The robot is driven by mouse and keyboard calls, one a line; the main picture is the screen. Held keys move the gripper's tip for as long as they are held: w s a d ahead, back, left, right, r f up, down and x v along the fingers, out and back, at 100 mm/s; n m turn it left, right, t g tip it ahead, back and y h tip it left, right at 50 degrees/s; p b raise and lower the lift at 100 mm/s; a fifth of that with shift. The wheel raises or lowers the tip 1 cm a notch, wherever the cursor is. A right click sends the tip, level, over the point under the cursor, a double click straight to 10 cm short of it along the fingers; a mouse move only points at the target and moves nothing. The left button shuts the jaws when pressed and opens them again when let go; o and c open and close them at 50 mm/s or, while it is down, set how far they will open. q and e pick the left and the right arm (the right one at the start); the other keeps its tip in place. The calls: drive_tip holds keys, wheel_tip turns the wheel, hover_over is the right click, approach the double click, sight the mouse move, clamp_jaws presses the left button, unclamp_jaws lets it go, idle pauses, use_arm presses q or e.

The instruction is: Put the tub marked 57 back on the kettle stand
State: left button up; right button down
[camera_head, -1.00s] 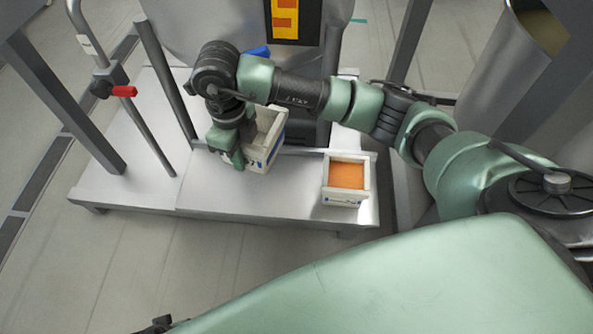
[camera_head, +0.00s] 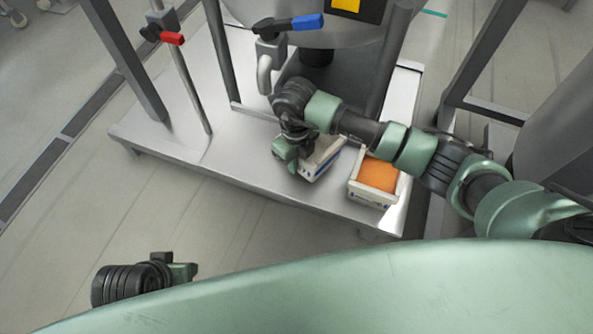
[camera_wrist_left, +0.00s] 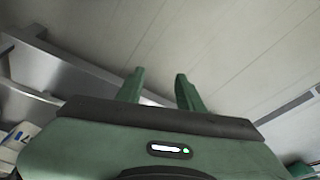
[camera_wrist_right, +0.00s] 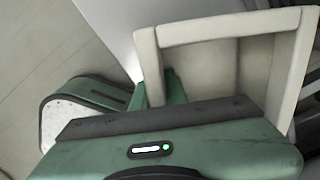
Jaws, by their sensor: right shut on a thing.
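The tub marked 57 (camera_head: 322,160) is a pale, open box with a blue-marked side. It is at the right of the kettle stand (camera_head: 225,150), a steel platform under the big vessel. My right gripper (camera_head: 290,158) is shut on the tub's wall; the right wrist view shows the tub's pale rim (camera_wrist_right: 225,27) and the inside looks empty. I cannot tell whether its base touches the platform. My left gripper (camera_head: 190,272) is away from the stand, over the floor; its fingers are apart and empty in the left wrist view (camera_wrist_left: 160,88).
A second pale tub (camera_head: 372,196) with orange contents stands at the platform's right end, close to the held tub. Posts, a red-handled pipe (camera_head: 172,38) and a blue-handled valve (camera_head: 295,23) rise around the platform. Its left part is clear.

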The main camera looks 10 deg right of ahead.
drive_tip(key=shift+f, duration=0.6)
use_arm(q)
drive_tip(key=shift+s+r+b, duration=0.25)
drive_tip(key=shift+r+b, duration=0.15)
drive_tip(key=shift+r, duration=0.15)
use_arm(e)
drive_tip(key=shift+f, duration=1.55)
drive_tip(key=shift+f, duration=0.15)
drive_tip(key=c, duration=1.4)
unclamp_jaws()
drive_tip(key=shift+c, duration=0.2)
use_arm(q)
drive_tip(key=shift+f, duration=0.15)
